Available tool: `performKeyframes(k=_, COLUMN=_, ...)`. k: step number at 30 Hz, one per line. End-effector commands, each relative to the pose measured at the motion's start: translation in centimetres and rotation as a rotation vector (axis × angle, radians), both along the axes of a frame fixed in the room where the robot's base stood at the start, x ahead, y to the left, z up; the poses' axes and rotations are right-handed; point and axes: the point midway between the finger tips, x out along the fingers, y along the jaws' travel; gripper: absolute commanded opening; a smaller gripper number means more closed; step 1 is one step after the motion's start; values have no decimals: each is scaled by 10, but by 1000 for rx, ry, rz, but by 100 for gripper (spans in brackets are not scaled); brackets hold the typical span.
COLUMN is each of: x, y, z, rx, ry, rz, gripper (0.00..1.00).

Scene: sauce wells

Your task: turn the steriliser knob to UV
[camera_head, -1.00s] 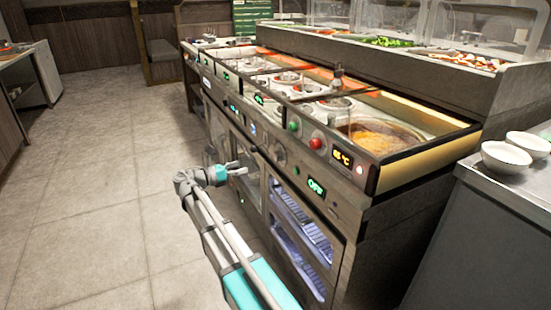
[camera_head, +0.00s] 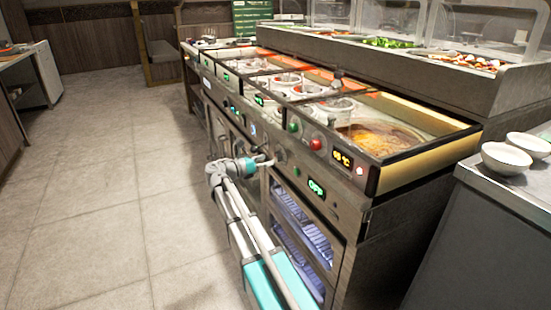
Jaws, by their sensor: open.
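The steriliser is the cabinet (camera_head: 337,249) with blue-lit racks behind glass, low on the front of the counter. A small green display (camera_head: 316,187) on its panel reads OFF. A round grey knob (camera_head: 281,155) sits on the panel to the left of the display. My gripper (camera_head: 267,161) is open and empty, its fingers pointing right, at the left side of the knob. The fingertips are very near the knob; I cannot tell whether they touch it. The knob's pointer is too small to read.
Above the panel are a green button (camera_head: 293,127), a red button (camera_head: 317,144) and a 65 °C display (camera_head: 342,158). Sauce wells fill the counter top. White bowls (camera_head: 506,158) stand on the right-hand counter. The tiled floor (camera_head: 90,200) at left is clear.

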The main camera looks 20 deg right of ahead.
Motion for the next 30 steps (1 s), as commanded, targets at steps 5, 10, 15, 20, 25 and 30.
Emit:
performKeyframes(k=5, x=2, y=-22, z=0, rx=0, ry=0, rz=-1, gripper=87)
performKeyframes(k=10, x=3, y=-32, z=0, rx=0, ry=0, rz=1, gripper=87)
performKeyframes(k=15, x=3, y=-35, z=0, rx=0, ry=0, rz=1, gripper=87)
performKeyframes(k=20, x=3, y=-35, z=0, rx=0, ry=0, rz=1, gripper=87)
performKeyframes(k=25, x=3, y=-35, z=0, rx=0, ry=0, rz=1, gripper=67)
performKeyframes(k=30, x=3, y=-35, z=0, rx=0, ry=0, rz=1, gripper=35)
